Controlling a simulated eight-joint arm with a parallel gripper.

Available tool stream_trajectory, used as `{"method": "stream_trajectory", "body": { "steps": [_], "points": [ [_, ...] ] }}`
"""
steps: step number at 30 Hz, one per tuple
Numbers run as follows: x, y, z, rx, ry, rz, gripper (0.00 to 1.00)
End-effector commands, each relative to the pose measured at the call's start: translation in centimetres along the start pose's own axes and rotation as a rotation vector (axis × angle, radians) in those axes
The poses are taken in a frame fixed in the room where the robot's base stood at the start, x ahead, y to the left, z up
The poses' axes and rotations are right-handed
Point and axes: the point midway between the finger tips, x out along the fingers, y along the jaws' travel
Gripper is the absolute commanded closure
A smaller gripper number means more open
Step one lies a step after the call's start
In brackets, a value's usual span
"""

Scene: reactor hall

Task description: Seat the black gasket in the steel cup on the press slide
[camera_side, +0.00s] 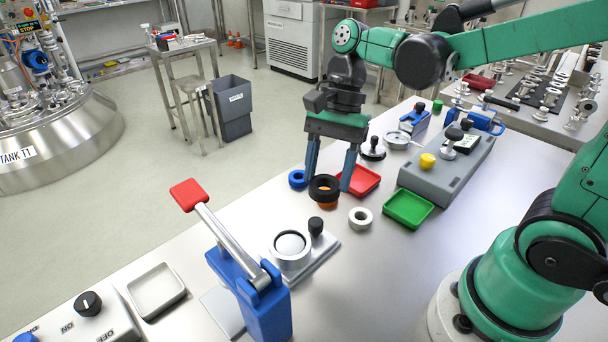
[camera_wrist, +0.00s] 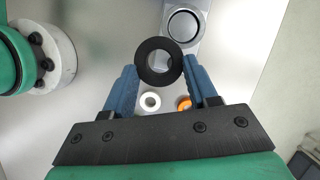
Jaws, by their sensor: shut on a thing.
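My gripper (camera_side: 329,187) is shut on the black gasket (camera_side: 316,195), a thick ring held flat between the blue fingertips, above the table. In the wrist view the gasket (camera_wrist: 159,45) sits between the fingertips (camera_wrist: 160,66), its hole clear. The steel cup (camera_side: 290,261) is round, with a pale inside and a dark inner ring, on the grey press slide (camera_side: 322,251) beside a black knob. The cup (camera_wrist: 184,41) shows beyond the gasket in the wrist view, a little to the right. The gasket is apart from the cup.
An orange ring (camera_side: 328,205) lies under the gasket. A blue ring (camera_side: 296,179) and white ring (camera_side: 361,226) lie near it. Red (camera_side: 375,181) and green (camera_side: 408,222) trays are to the right. The blue press (camera_side: 264,306) with its raised red-handled lever (camera_side: 188,195) stands before the cup.

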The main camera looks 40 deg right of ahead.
Motion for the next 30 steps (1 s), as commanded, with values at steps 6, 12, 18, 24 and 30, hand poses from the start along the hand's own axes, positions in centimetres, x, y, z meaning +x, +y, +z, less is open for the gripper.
{"method": "stream_trajectory", "body": {
  "steps": [6, 12, 18, 24, 30],
  "points": [
    [2.8, -2.6, 2.2, 0.253, 0.001, -0.106, 0.98],
    [3.8, -3.2, 2.7, 0.338, 0.002, -0.139, 0.98],
    [5.2, -3.3, 2.1, 0.342, 0.002, -0.14, 0.98],
    [6.9, -3.2, 1.3, 0.342, 0.003, -0.139, 0.98],
    [8.1, -3.2, 0.8, 0.341, 0.003, -0.138, 0.98]
  ]
}}
